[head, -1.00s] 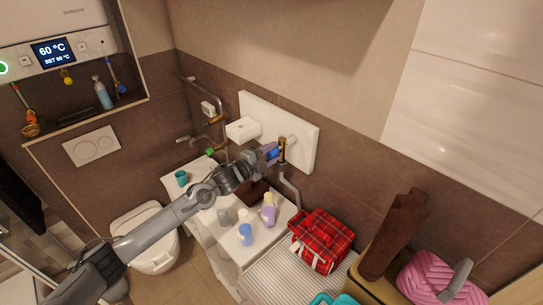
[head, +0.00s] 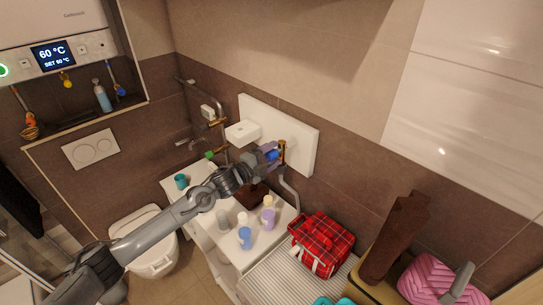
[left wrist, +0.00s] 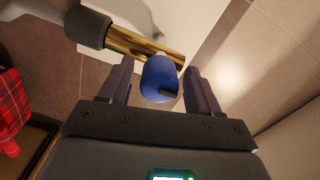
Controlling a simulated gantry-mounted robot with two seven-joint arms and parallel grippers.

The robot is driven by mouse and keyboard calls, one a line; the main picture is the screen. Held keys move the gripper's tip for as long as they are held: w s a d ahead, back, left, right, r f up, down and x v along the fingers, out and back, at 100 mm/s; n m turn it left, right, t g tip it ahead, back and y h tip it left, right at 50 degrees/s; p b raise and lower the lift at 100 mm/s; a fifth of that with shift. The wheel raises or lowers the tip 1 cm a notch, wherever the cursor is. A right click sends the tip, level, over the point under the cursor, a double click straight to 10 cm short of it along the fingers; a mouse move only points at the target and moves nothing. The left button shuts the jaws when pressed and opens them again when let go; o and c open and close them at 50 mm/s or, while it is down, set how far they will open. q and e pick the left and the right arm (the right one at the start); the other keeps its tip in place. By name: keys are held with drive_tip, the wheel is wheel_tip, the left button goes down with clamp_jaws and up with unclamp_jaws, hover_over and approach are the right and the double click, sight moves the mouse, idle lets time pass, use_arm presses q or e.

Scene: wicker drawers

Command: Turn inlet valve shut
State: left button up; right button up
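A valve with a blue knob (head: 272,155) sits on a brass fitting (head: 282,150) in front of the white wall panel. In the left wrist view the blue knob (left wrist: 160,78) lies between my fingertips, with the brass body (left wrist: 140,45) just beyond it. My left gripper (head: 267,158) is at the knob. In the left wrist view it (left wrist: 160,85) is open, one finger on each side of the knob, with narrow gaps showing. Another valve with a green handle (head: 209,155) is on the pipes to the left. No label shows which is the inlet valve. My right gripper is not seen.
A white cabinet top (head: 232,256) below my arm holds several bottles and a teal cup (head: 181,181). A grey hose (head: 290,190) hangs below the brass fitting. A red plaid bag (head: 321,244) stands to the right. The white panel (head: 302,150) is close behind the gripper.

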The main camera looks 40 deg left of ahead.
use_arm(q)
drive_tip(key=shift+s+a, duration=0.1)
drive_tip(key=shift+s+a+f, duration=0.1)
drive_tip(key=shift+s, duration=0.4)
drive_tip(key=s+a+b, duration=0.1)
drive_tip(key=s, duration=0.8)
drive_tip(key=shift+s, duration=0.25)
